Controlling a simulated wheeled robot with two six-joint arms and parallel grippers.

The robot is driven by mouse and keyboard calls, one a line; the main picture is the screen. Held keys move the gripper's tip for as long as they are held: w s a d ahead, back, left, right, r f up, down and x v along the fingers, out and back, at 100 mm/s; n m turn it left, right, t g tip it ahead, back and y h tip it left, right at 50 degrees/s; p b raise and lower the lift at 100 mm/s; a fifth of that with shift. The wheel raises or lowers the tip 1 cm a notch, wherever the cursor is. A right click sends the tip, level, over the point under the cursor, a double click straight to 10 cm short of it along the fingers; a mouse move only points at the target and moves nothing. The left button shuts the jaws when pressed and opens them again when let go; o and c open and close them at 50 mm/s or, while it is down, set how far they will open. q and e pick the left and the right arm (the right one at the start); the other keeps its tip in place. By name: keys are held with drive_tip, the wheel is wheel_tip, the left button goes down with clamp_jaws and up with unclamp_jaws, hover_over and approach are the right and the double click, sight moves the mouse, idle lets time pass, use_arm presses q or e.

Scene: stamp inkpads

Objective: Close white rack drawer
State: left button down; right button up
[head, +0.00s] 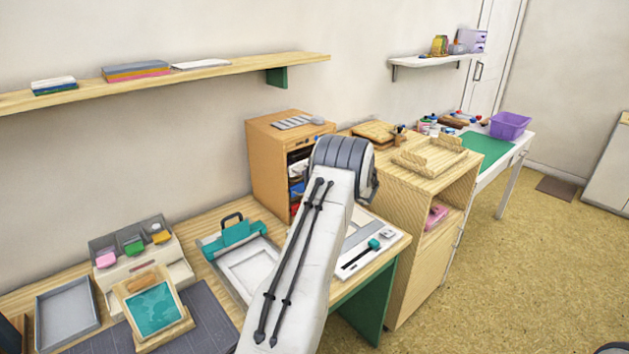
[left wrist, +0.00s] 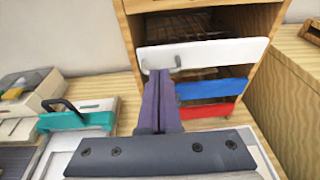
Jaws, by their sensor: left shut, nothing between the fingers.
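The wooden rack (head: 263,150) stands at the back of the desk, and its frame (left wrist: 262,115) fills the upper right of the left wrist view. Its white drawer (left wrist: 215,53) is the top one and is pulled out, with dark interior showing behind its front. A small grey handle (left wrist: 160,56) is on its left part. My left gripper (left wrist: 164,74) is shut and empty, its fingertips at the white front just below the handle; I cannot tell whether they touch. In the head view my arm hides this gripper and most of the drawer fronts.
A blue drawer (left wrist: 213,89) and a red drawer (left wrist: 206,110) sit below the white one. A teal-clamped board (head: 232,236) lies left of my arm. A paper trimmer (head: 365,240) lies to its right. A wooden cabinet (head: 400,230) stands beside the desk.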

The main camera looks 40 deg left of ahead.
use_arm(q)
drive_tip(key=shift+a+r, duration=0.3)
drive_tip(key=s+d+r+n+h, duration=0.2)
drive_tip(key=s+d, duration=0.2)
drive_tip(key=d, duration=0.9)
drive_tip(key=s+d+r+n+h, duration=0.15)
drive_tip(key=s+d, duration=0.25)
drive_tip(key=d, duration=0.9)
drive_tip(key=s+d+n+g+h+p, duration=0.1)
drive_tip(key=s+d+n+h, duration=0.8)
drive_tip(key=s+d, duration=2)
drive_tip(key=s+g+h, duration=0.1)
drive_tip(key=h, duration=0.2)
drive_tip(key=shift+d+h+p, duration=0.15)
drive_tip(key=shift+h+p, duration=0.2)
drive_tip(key=shift+p, duration=0.05)
